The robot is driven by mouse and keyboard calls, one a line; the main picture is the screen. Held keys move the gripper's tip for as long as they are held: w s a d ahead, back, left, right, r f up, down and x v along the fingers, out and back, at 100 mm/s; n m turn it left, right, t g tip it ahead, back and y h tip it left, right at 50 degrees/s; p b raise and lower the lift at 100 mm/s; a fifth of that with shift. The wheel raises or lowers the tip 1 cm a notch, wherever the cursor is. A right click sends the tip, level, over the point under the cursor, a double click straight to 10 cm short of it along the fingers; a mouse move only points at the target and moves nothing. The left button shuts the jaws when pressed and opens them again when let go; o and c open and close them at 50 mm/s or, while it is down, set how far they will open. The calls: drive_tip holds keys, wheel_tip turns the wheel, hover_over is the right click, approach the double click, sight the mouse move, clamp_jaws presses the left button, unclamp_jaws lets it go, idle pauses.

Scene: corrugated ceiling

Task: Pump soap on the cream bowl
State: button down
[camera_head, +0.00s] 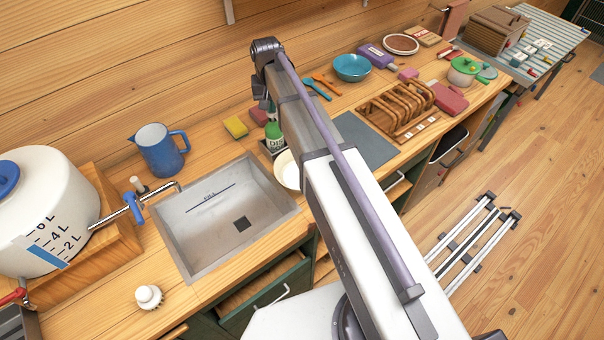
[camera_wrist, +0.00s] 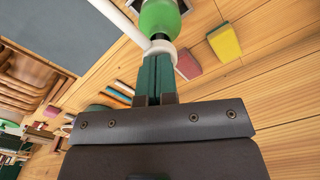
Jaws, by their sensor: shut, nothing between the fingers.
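A green soap bottle (camera_head: 274,133) with a label stands on the counter behind the sink, in front of the wooden wall. The cream bowl (camera_head: 287,171) sits at the sink's right edge, partly covered by my arm in the head view; I cannot make it out in the wrist view. In the wrist view the green bottle (camera_wrist: 160,16) has a white pump top (camera_wrist: 158,48) with a long white spout toward the upper left. My gripper (camera_wrist: 156,66) is shut and empty, its dark green fingertips at the pump top; contact is hard to tell.
A yellow sponge (camera_head: 236,127) and a pink sponge (camera_head: 259,116) lie beside the bottle. The metal sink (camera_head: 215,225) is empty. A blue pitcher (camera_head: 160,150) stands left, a wooden rack (camera_head: 398,108) and teal bowl (camera_head: 351,67) right.

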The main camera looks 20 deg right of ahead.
drive_tip(key=shift+f+b, duration=0.3)
drive_tip(key=shift+f, duration=0.15)
drive_tip(key=shift+r, duration=0.1)
wheel_tip(320, 180, up, 4)
drive_tip(key=p, duration=0.4)
idle(0.5)
drive_tip(key=shift+f+b, duration=1.9)
drive_tip(key=shift+f, duration=0.1)
wheel_tip(320, 180, up, 4)
drive_tip(key=p, duration=0.4)
